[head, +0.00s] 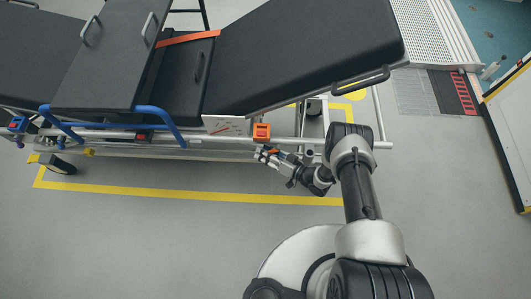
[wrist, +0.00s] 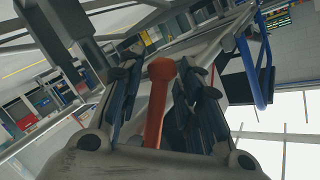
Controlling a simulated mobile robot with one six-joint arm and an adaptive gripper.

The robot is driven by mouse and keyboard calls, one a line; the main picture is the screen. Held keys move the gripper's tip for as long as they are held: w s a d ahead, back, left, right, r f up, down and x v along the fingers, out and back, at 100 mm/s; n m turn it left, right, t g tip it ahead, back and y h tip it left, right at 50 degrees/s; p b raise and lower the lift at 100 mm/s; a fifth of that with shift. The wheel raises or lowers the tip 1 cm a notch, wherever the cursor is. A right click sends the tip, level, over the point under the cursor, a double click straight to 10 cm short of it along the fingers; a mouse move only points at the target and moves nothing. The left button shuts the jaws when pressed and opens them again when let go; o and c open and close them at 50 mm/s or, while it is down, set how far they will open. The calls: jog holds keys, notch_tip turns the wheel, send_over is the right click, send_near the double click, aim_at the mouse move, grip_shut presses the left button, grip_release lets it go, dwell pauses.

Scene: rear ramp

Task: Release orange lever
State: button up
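I cannot tell whether either side touches. In the head view, my gripper (head: 264,158) is beside the stretcher's (head: 310,55) near side rail, just below an orange block (head: 261,131). A small orange piece of the lever (head: 272,151) shows at the fingers; the rest is hidden.
A blue bent handle (head: 160,118) is to the left, and a wheel (head: 62,166) stands at far left. Grey floor with a yellow line (head: 190,196) is clear on the near side.

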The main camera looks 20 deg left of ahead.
dwell(0.3)
jog(key=v, duration=1.2)
jog(key=shift+w, duration=0.1)
